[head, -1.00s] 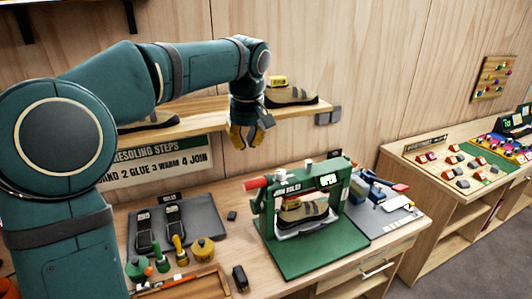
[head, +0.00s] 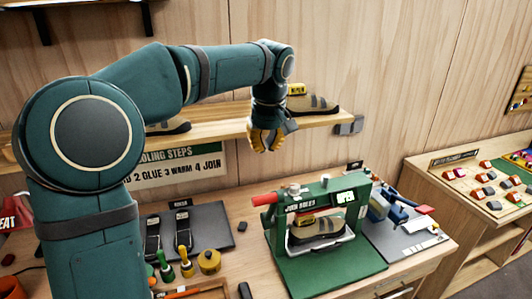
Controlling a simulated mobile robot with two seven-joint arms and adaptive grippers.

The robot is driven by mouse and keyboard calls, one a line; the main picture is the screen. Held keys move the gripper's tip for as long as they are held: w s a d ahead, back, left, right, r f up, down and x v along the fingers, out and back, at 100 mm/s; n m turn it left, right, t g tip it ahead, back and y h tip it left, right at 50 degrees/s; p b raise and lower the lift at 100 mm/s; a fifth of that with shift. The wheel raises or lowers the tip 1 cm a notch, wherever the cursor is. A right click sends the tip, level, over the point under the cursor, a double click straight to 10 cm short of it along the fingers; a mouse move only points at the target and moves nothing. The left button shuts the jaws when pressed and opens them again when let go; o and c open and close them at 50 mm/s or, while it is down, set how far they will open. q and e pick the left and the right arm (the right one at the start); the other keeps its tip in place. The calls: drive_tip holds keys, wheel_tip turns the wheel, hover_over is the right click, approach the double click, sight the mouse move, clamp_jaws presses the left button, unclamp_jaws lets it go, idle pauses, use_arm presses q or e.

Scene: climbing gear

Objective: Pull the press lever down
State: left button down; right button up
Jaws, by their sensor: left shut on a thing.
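The green press (head: 350,197) stands on the workbench with a tan and dark shoe (head: 318,227) inside it. Its red lever handle (head: 264,198) sticks out to the left at the top of the frame. A small lit display (head: 345,197) on the press seems to read OPEN. My left gripper (head: 265,140) hangs with its yellow fingers downward, above the press and clear of the red handle. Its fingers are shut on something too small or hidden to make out. My right gripper is not in view.
A wooden shelf (head: 225,112) with shoes runs along the wall behind my left gripper. Left of the press lie a dark mat (head: 218,238) with straps and several small glue bottles and jars. A blue tool (head: 385,205) stands close on the right.

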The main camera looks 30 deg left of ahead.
use_arm(q)
wheel_tip(320, 180, down, 11)
drive_tip(key=shift+s+d+b, duration=0.2)
drive_tip(key=shift+s+b, duration=0.05)
drive_tip(key=shift+b, duration=0.05)
idle(0.4)
